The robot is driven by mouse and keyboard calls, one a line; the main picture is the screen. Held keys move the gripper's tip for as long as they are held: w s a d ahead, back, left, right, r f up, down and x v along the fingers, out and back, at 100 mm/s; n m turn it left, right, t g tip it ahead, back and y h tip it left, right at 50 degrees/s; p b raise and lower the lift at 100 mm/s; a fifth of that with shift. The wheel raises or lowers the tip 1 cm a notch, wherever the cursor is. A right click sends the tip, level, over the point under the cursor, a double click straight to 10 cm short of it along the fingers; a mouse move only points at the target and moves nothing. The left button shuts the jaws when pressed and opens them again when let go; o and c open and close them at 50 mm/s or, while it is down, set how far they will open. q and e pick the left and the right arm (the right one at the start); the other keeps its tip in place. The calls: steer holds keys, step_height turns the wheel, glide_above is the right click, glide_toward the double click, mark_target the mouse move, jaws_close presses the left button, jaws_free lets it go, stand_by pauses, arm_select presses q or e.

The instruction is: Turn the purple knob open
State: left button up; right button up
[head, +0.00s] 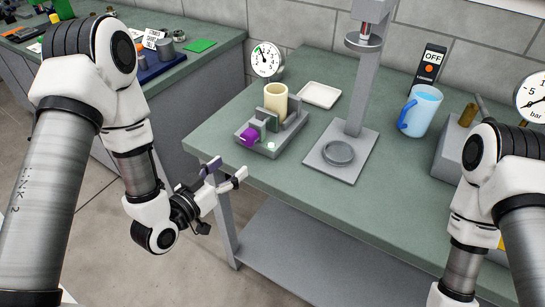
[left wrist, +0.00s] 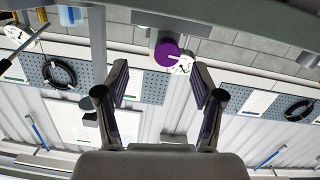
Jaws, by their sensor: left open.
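The purple knob (head: 248,137) sits on the front left side of a grey fixture (head: 263,148) near the bench's left corner. A cream cylinder (head: 276,98) stands in the fixture behind it. My left gripper (head: 227,171) is open and empty, off the bench's front edge, in front of and below the knob in the head view. In the left wrist view the purple knob (left wrist: 166,52) shows beyond the open fingers (left wrist: 160,75), between and just past their tips, apart from them. My right arm is at the right of the head view; its gripper is out of frame.
A white tray (head: 320,94), a grey press stand (head: 340,153), a blue jug (head: 421,110) and a switch box reading OFF (head: 430,65) stand further right on the green bench (head: 401,163). A round gauge (head: 266,60) is behind the fixture. The bench edge lies close to my left gripper.

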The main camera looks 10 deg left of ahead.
mark_target(246, 139)
arm_select(q)
steer(key=shift+t, duration=0.6)
steer(key=x, duration=0.2)
steer(key=r+x, duration=0.1)
steer(key=x, duration=0.2)
steer(key=a+x, duration=0.1)
steer(key=x, duration=0.2)
steer(key=shift+w+r, duration=0.25)
steer(key=shift+w, duration=0.4)
steer(key=c, duration=1.1)
arm_select(e)
step_height(246, 139, down, 3)
steer(key=shift+s+r, duration=0.1)
